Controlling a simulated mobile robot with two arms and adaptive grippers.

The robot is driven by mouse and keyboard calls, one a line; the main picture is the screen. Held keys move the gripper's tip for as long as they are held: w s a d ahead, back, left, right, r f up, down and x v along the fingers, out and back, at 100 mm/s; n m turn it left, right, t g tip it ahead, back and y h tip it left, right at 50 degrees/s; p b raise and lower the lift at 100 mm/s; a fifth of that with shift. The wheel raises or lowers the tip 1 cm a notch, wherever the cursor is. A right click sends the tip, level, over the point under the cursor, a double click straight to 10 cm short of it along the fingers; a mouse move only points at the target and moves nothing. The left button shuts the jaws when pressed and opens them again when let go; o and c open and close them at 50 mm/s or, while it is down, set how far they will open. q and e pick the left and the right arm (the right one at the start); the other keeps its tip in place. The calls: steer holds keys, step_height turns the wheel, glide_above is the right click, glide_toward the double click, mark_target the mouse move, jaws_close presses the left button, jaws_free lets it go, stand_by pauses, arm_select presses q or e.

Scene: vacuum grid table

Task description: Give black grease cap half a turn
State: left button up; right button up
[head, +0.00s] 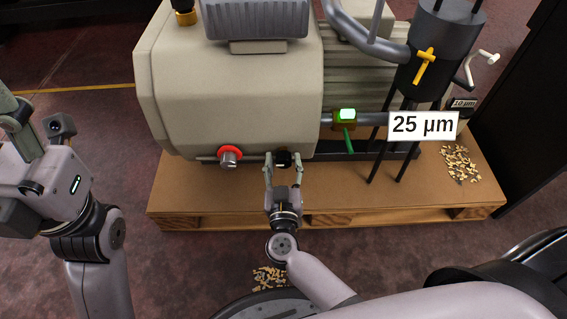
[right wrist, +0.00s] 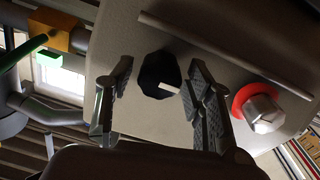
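The black grease cap (head: 284,158) is on the lower front of the beige pump housing (head: 235,95). In the right wrist view the cap (right wrist: 153,72) is a dark faceted knob with a white pointer mark toward its lower right. My right gripper (head: 283,163) is at the cap with its fingers on either side of it. In the right wrist view the fingers of the right gripper (right wrist: 161,78) stand apart, with narrow gaps between pads and cap. My left gripper (head: 12,110) is partly cut off at the left edge, and its fingertips are hidden.
A metal fitting with a red ring (head: 229,157) sits left of the cap; it also shows in the right wrist view (right wrist: 262,108). A green-handled valve (head: 347,122) and a "25 µm" sign (head: 423,125) are to the right. The wooden pallet (head: 190,205) extends below.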

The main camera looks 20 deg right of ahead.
steer(key=c, duration=0.9)
steer(key=shift+r+m+p, duration=0.1)
steer(key=shift+m+p, duration=0.2)
steer(key=shift+p, duration=0.1)
